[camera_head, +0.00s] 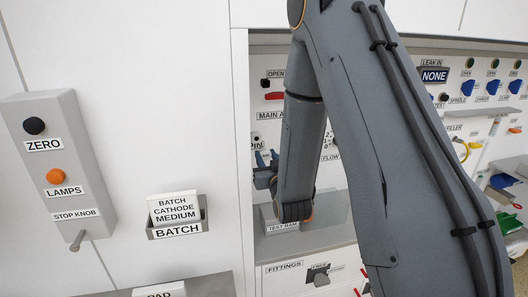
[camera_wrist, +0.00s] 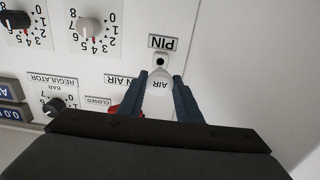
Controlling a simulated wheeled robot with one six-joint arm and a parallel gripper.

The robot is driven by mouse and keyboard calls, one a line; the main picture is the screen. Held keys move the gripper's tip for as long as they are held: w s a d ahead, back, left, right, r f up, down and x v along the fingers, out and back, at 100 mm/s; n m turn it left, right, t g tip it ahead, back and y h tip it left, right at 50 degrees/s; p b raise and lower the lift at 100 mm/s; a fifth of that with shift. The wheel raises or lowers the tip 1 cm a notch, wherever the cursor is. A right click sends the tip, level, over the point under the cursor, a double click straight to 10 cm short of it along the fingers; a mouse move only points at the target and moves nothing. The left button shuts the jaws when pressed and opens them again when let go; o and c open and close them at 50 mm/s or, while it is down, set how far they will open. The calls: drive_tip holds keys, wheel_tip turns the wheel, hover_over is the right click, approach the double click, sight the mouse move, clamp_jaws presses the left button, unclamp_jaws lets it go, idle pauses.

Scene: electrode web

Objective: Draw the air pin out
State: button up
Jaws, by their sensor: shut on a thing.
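I cannot tell whether any of the pin's shank is still in the block. In the head view my gripper (camera_head: 266,160) is just below the PIN label (camera_head: 257,146), and my arm hides much of the panel there.
A red handle (camera_wrist: 133,97) is close beside one finger in the wrist view. Knobs with number dials (camera_wrist: 90,30) and a regulator knob (camera_wrist: 54,106) are to the left. The panel right of the pin is bare. Below my wrist is a grey ledge (camera_head: 335,238) in the head view.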

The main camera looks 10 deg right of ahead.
sight(262, 147)
drive_tip(key=shift+a, duration=0.1)
idle(0.3)
drive_tip(key=shift+w+b, duration=1.05)
drive_tip(key=shift+w, duration=1.75)
drive_tip(key=shift+b, duration=0.4)
drive_tip(key=shift+w+b, duration=0.8)
drive_tip(key=shift+w, duration=1.2)
drive_tip(key=o, duration=1.3)
drive_tip(key=shift+c, duration=0.2)
